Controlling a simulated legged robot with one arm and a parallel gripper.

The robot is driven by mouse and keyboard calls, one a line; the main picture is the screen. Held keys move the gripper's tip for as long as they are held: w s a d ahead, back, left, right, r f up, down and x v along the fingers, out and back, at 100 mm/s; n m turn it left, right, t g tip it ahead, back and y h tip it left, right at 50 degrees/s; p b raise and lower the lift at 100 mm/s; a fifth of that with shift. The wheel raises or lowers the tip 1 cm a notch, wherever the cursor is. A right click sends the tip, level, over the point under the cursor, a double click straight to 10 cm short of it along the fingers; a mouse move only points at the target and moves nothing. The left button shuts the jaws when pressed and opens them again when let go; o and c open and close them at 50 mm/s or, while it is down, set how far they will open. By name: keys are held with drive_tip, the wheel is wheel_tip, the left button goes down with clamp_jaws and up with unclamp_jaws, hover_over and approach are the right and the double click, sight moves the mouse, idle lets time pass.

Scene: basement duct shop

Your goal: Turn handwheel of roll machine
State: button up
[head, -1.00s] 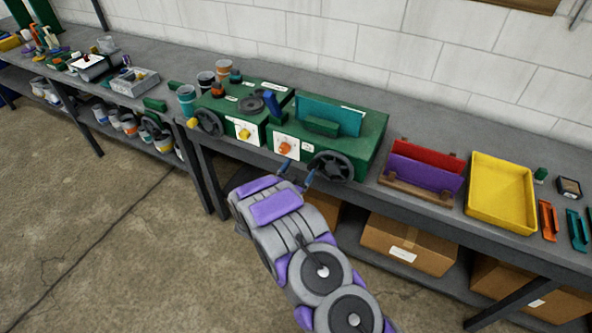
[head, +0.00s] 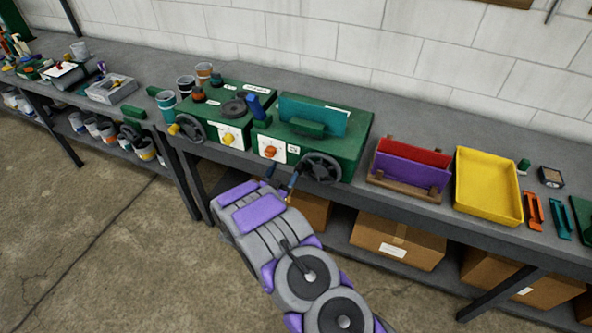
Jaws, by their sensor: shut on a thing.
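A green machine (head: 349,152) with a teal sheet on top stands at the bench's front edge. Its dark spoked handwheel (head: 321,169) is on the front face, at lower right. My gripper (head: 282,181) is at the left side of this handwheel, its blue fingers shut at the wheel's handle. The exact contact is small and partly hidden by the gripper. A small yellowish bit shows beside the fingers. A second green machine (head: 207,119) adjoins on the left, with its own dark handwheel (head: 190,128) bearing a yellow knob.
The grey bench (head: 405,203) runs across the view. A holder with a purple panel (head: 411,170) and a yellow tray (head: 489,187) stand right of the machines. The floor at left is clear.

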drive_tip(key=shift+s+d+f, duration=0.25)
drive_tip(key=shift+d+f, duration=0.05)
drive_tip(key=shift+f, duration=0.15)
drive_tip(key=shift+c, duration=0.3)
drive_tip(key=a+b+v, duration=0.1)
drive_tip(key=b+v, duration=0.1)
drive_tip(key=v, duration=1.5)
drive_tip(key=shift+a+f+b, duration=0.2)
drive_tip(key=shift+a+b, duration=0.1)
drive_tip(key=shift+b, duration=0.1)
